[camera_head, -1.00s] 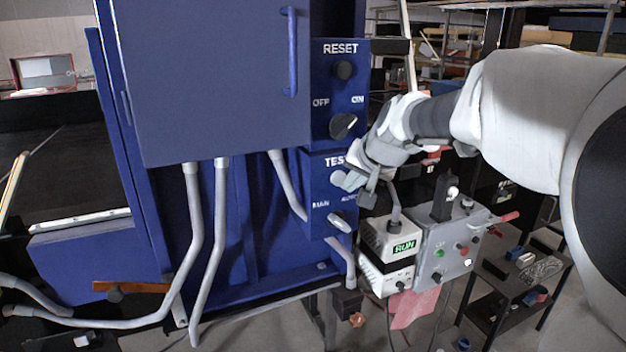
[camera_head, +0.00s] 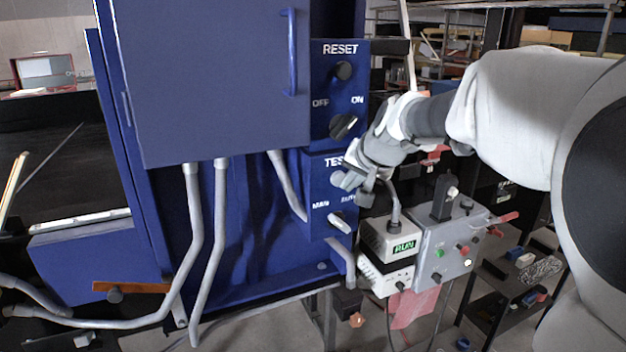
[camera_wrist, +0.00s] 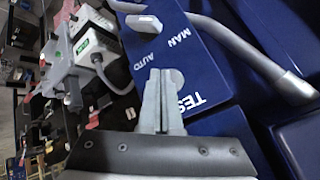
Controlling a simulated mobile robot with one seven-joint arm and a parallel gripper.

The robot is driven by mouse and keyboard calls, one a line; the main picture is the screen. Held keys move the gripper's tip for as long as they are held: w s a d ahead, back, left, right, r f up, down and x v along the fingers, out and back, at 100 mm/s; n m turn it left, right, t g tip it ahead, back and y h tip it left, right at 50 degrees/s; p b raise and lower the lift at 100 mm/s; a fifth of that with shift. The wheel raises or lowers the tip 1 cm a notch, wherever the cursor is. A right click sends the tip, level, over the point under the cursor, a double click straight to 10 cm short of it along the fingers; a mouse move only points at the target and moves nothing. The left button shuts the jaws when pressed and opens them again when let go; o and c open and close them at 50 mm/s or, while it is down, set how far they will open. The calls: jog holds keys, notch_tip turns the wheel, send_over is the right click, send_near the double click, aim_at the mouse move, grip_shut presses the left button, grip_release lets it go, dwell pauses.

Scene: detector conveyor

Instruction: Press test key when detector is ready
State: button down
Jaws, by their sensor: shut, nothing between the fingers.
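The blue control panel (camera_head: 318,165) carries a TEST label (camera_head: 333,162), partly covered by my gripper in the head view; it also shows in the wrist view (camera_wrist: 189,101). My gripper (camera_head: 340,183) is shut and empty, with its fingertips at the panel just below the TEST label. In the wrist view the shut fingers (camera_wrist: 162,76) point at the panel beside the label. The MAN/AUTO selector (camera_head: 339,221) is a pale lever below; it also shows in the wrist view (camera_wrist: 143,24). The white detector unit (camera_head: 388,243) shows a green RUN display (camera_head: 403,247).
Above are the RESET knob (camera_head: 344,70) and the OFF/ON switch (camera_head: 342,126). A grey button box (camera_head: 449,243) stands right of the detector unit. Grey conduits (camera_head: 193,250) run down the blue cabinet (camera_head: 215,80). A cart with shelves (camera_head: 515,285) stands at the right.

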jog(key=shift+w, duration=0.15)
jog(key=shift+w+a, duration=0.2)
jog(key=shift+w, duration=0.3)
dwell(0.7)
jog(key=shift+s, duration=0.15)
jog(key=shift+s+d+b, duration=0.3)
jog(key=shift+s+b, duration=0.1)
jog(key=shift+s, duration=0.35)
jog(key=shift+s, duration=0.1)
jog(key=s+b, duration=0.1)
jog(key=s+d, duration=0.1)
jog(key=s, duration=0.1)
jog(key=s+b, duration=0.1)
jog(key=shift+s+d+b, duration=0.25)
jog(key=shift+b, duration=0.1)
dwell(0.5)
